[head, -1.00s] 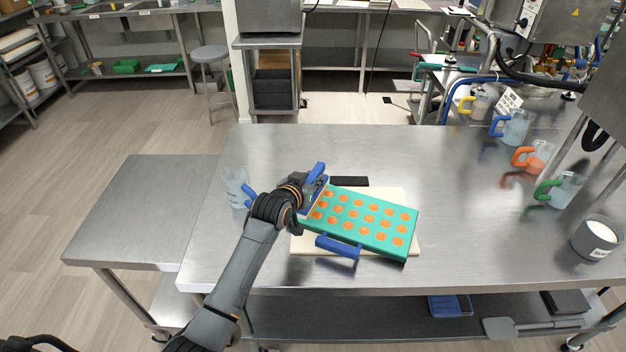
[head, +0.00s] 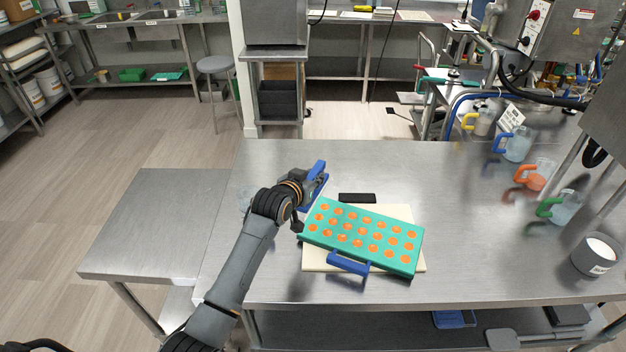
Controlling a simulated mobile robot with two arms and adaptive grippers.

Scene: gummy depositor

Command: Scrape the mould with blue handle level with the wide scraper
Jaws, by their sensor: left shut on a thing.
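The teal mould (head: 335,250) lies slightly askew on a cream board, its rows of round orange-filled cavities facing up. Its blue handle (head: 348,264) sticks out from the near long side. My left gripper (head: 308,188) is shut on the blue scraper (head: 318,169), just beyond the mould's far left corner. The scraper's lower edge is partly hidden by the gripper, so I cannot tell whether it touches anything. The cavities look full and orange; their exact level is too small to judge. My right gripper is not in view.
The cream board (head: 312,262) lies on the steel table (head: 480,210). A black slab (head: 357,198) lies behind the mould. A clear jug is mostly hidden behind my left arm. Handled jugs (head: 516,146) and a grey pot (head: 596,256) stand at the right. The table's middle right is clear.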

